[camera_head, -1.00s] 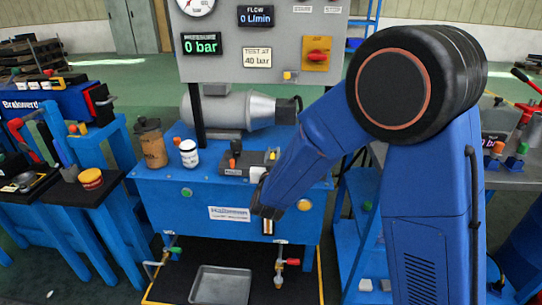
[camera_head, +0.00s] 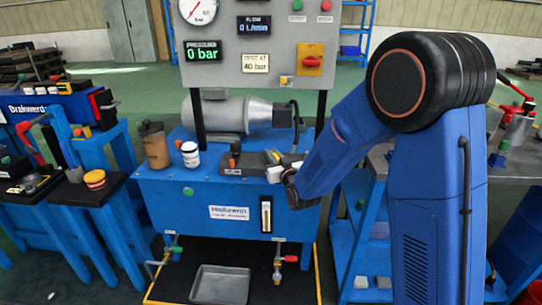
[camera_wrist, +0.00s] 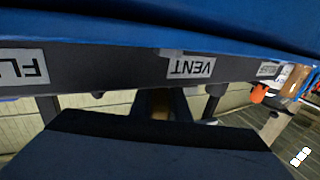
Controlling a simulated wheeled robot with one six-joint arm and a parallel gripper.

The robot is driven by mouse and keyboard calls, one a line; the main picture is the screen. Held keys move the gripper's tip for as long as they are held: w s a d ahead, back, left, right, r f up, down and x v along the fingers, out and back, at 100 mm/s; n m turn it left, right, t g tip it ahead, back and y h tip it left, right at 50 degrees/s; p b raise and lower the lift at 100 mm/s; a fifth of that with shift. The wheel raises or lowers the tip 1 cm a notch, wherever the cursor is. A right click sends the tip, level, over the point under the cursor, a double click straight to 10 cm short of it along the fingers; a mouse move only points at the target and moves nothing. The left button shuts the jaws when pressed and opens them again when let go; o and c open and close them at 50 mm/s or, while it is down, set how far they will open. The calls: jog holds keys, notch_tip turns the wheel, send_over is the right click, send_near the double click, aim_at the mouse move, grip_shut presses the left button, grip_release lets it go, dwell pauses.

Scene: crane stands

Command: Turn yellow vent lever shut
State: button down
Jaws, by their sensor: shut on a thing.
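My gripper (camera_head: 276,172) is at the right end of the dark valve block (camera_head: 243,163) on the blue test bench in the head view. In the wrist view a small dull yellow-brown piece (camera_wrist: 160,104), which I take to be the yellow vent lever, shows in shadow between my jaws, below the upside-down VENT label (camera_wrist: 191,67). My gripper is shut on it. Most of the lever is hidden, and its angle cannot be told. An orange knob (camera_head: 235,147) stands at the block's left end.
A white jar (camera_head: 190,155) and a brown pitcher (camera_head: 154,146) stand left of the block. A motor (camera_head: 235,114) lies behind it, under the gauge panel (camera_head: 265,30). The pressure display reads 0 bar. A metal tray (camera_head: 220,284) lies below the bench.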

jog(key=shift+d+n+g+y, duration=0.2)
jog(key=shift+n+g+y, duration=0.4)
jog(key=shift+n+y, duration=0.65)
jog(key=shift+g+y, duration=0.3)
jog(key=shift+y, duration=0.35)
jog(key=c, duration=1.7)
grip_release()
